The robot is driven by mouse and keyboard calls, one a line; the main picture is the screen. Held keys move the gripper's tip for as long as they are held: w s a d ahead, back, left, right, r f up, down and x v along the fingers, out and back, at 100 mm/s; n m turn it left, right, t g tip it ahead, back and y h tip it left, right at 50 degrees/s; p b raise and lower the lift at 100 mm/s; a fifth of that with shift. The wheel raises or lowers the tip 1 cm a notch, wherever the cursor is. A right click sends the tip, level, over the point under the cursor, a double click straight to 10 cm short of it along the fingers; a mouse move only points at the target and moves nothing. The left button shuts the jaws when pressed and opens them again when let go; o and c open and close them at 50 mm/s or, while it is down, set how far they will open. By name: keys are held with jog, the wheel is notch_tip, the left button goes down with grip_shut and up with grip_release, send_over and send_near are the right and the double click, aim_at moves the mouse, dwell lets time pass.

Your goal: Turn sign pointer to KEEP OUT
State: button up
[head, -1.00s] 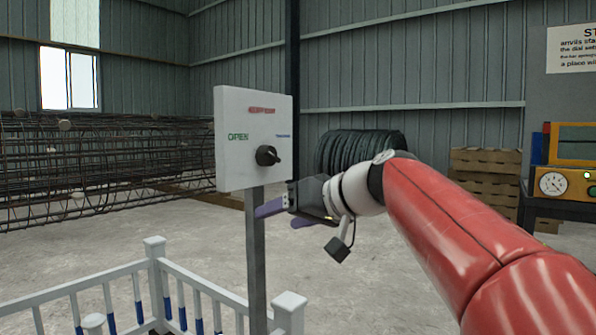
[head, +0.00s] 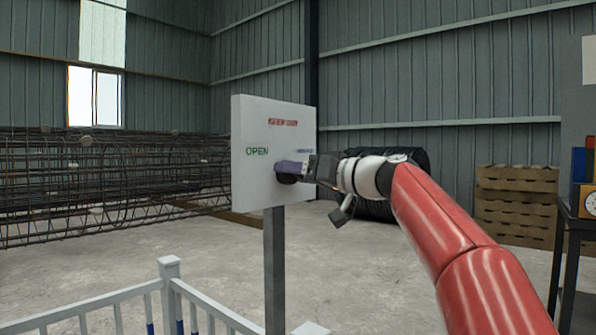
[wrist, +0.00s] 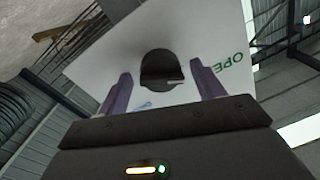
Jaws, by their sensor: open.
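The white sign box (head: 250,178) stands on a grey post. It bears a red label at the top, blurred but in the place of KEEP OUT, green OPEN at left and a small blue label at right. The black pointer knob (wrist: 160,68) shows in the wrist view between my two purple fingers; in the head view my gripper (head: 290,168) mostly hides it. My gripper is open, with a finger on each side of the knob and gaps on both sides in the wrist view. I cannot tell which label the pointer faces now.
A white railing (head: 170,290) stands low in front of the sign post (head: 275,260). A rebar cage (head: 100,180) lies behind at left. A black coil (head: 408,180) and wooden pallets (head: 515,205) are behind my arm at right.

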jog(key=shift+a, duration=0.1)
jog(key=c, duration=0.9)
jog(key=shift+m, duration=0.3)
jog(key=m, duration=0.6)
jog(key=shift+f, duration=0.15)
jog(key=m+t, duration=0.1)
jog(key=m, duration=0.4)
jog(key=shift+f+p, duration=0.1)
jog(key=shift+p, duration=0.25)
jog(key=shift+f+m, duration=0.1)
jog(key=shift+m, duration=0.4)
